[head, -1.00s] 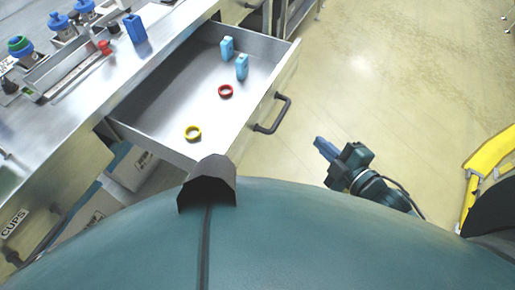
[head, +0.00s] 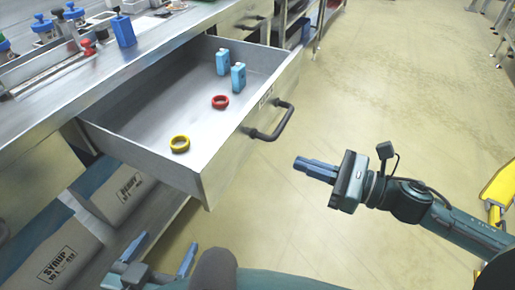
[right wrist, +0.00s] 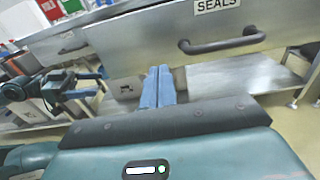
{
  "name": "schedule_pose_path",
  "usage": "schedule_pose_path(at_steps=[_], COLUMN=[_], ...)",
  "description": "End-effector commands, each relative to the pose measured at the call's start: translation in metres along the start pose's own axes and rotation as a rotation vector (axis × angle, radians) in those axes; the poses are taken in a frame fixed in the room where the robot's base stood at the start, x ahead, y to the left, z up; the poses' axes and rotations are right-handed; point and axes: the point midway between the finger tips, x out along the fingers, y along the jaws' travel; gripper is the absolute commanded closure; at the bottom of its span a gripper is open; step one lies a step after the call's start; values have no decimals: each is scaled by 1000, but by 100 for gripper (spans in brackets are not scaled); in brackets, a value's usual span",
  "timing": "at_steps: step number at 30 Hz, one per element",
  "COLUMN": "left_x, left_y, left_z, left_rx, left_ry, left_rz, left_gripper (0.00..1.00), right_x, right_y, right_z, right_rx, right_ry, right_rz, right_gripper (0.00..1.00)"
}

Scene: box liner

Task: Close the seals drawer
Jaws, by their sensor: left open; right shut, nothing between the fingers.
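The seals drawer (head: 222,168) stands pulled open from the metal counter. It holds two light blue boxes (head: 238,77), a red ring (head: 220,102) and a yellow ring (head: 180,144). Its dark bar handle (head: 272,124) is on the front panel; the handle (right wrist: 222,46) and SEALS label (right wrist: 216,5) also show in the right wrist view. My right gripper (head: 315,169) is shut and empty, in front of and apart from the drawer front, pointing toward it.
The counter top (head: 150,48) carries a blue box (head: 123,31) and blue-capped bottles. Below the counter, a syrup carton (head: 55,262) and another carton sit on a lower shelf. The floor (head: 390,90) right of the drawer is clear. Something yellow (head: 500,185) stands at the right edge.

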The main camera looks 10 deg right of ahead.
Motion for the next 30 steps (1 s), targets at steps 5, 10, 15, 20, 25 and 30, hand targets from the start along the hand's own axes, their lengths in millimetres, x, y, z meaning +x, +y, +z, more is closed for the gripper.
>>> schedule_pose_path(at_steps=[5, 10, 15, 20, 25, 30], left_x=[-3, -6, -8, -9, -10, -12], left_y=[-1, -2, -4, -6, -6, -5], left_z=[-4, -9, -14, -15, -14, -12], left_rx=[-10, -21, -29, -33, -38, -42], left_ry=[2, 7, 16, 18, 13, 10], left_rz=[-4, -9, -14, -18, -19, -20], left_gripper=[16, 16, 16, 16, 16, 16], right_x=[27, 55, 82, 101, 110, 110], right_y=[-1, -1, 0, 0, 0, 0], right_z=[3, 3, 2, 1, 0, -1], right_rx=[-1, 0, 2, 2, 4, 4], right_ry=[-4, -4, -4, -1, 1, 1], right_rz=[0, -1, 0, -1, -1, -2], right_gripper=[100, 100, 100, 100, 100, 100])
